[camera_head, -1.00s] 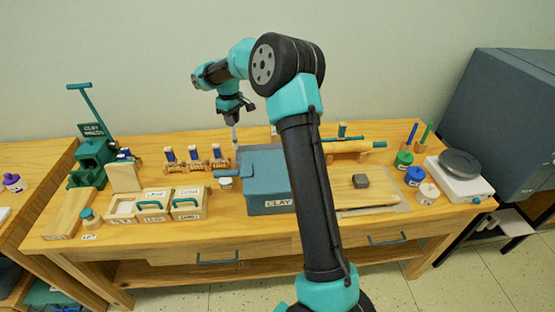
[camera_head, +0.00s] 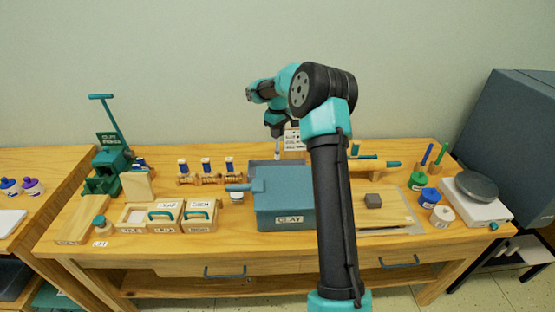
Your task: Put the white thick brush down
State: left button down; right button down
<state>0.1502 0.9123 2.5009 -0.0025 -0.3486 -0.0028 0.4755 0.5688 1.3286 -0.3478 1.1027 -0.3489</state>
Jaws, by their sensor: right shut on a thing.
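My right gripper (camera_head: 276,133) is shut on a thin, pale upright brush (camera_head: 277,150), seen small beneath the jaws. The brush hangs down at the back edge of the teal CLAY box (camera_head: 285,200). Its lower end seems hidden behind or inside the box, so I cannot tell whether it touches anything. My left gripper is not in view.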

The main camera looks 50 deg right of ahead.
aim_at(278, 151)
jog(key=shift+f, duration=1.5)
jog(key=shift+f, duration=2.55)
jog(key=c, duration=1.1)
grip_release()
notch_tip(278, 151, up, 12)
jog(key=shift+r, duration=0.1)
